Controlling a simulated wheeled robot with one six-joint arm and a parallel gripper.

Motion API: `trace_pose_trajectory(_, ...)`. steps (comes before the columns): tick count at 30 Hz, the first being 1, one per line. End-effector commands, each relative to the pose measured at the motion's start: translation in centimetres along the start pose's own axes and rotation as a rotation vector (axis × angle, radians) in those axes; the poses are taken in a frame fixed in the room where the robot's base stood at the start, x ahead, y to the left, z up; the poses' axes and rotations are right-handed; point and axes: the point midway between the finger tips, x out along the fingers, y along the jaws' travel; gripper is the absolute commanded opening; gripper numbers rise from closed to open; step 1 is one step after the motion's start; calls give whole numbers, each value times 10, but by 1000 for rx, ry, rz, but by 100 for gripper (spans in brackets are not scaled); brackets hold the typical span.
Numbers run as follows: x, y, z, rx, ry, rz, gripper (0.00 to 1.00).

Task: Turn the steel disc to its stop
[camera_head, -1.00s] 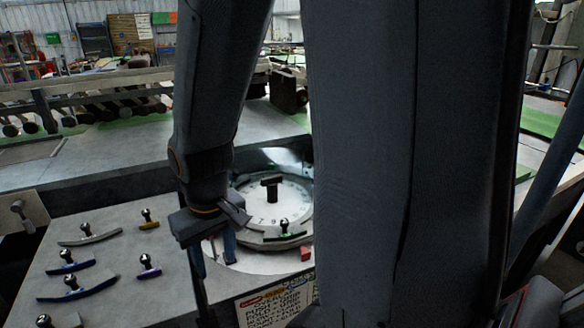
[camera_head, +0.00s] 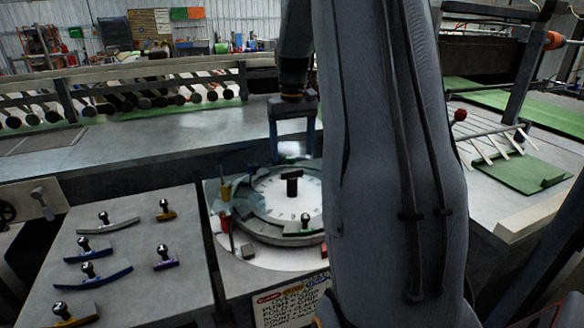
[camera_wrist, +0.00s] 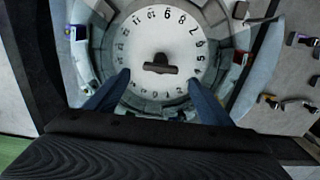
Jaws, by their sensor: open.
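The steel disc (camera_head: 268,190) has a pale face with numbers around its rim and sits in a round grey housing. A dark T-shaped handle (camera_head: 292,184) stands at its centre. In the wrist view the disc (camera_wrist: 155,38) faces the camera and the handle (camera_wrist: 160,66) lies crosswise near its middle. My gripper (camera_head: 293,158) is open above the disc's far side, its blue fingers pointing down. In the wrist view my gripper's fingers (camera_wrist: 161,75) are spread to either side of the handle, apart from it. My arm covers the right edge of the disc in the head view.
Around the disc stand a yellow block (camera_head: 225,191), a red block (camera_head: 226,226) and a green piece with a knob (camera_head: 300,229). Several knobbed curved pieces, including a blue one (camera_head: 92,277), lie on the left panel. A printed sign (camera_head: 290,303) hangs in front.

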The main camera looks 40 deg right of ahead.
Motion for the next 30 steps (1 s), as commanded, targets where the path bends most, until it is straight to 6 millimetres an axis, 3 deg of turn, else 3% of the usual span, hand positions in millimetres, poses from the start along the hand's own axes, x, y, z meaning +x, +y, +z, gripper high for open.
trace_pose_trajectory(12,57,-1,1,0,-1,0,75)
trace_pose_trajectory(23,63,-1,1,-1,1,0,75)
trace_pose_trajectory(30,63,-1,1,-1,1,0,36)
